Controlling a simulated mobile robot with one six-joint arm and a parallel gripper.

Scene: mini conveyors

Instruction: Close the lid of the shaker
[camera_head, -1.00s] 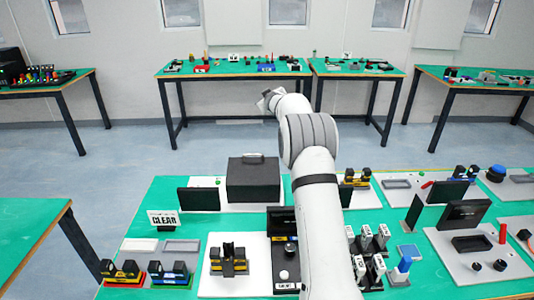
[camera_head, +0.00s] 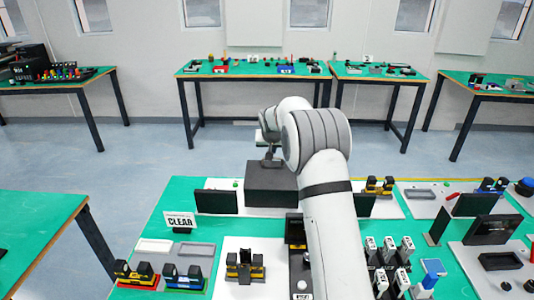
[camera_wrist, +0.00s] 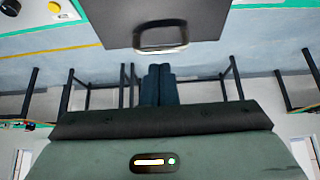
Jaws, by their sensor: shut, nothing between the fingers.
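The shaker, as far as I can tell, is the dark grey box (camera_head: 271,188) at the table's back edge in the head view. Its flat top, the lid (camera_wrist: 115,22), carries a metal loop handle (camera_wrist: 161,37) in the wrist view. I cannot tell whether the lid is raised or down. My gripper (camera_head: 270,161) hangs at the box's top in the head view. Its fingers (camera_wrist: 159,70) are together and empty, pointing toward the handle side with a visible gap. Contact is not seen. The box's interior and hinge are hidden.
A black panel (camera_head: 216,202) stands left of the box. A CLEAR sign (camera_head: 180,221) is at the table's left edge. Modules with yellow parts (camera_head: 245,266) and several small upright units (camera_head: 389,256) occupy the front. Open floor lies behind the table.

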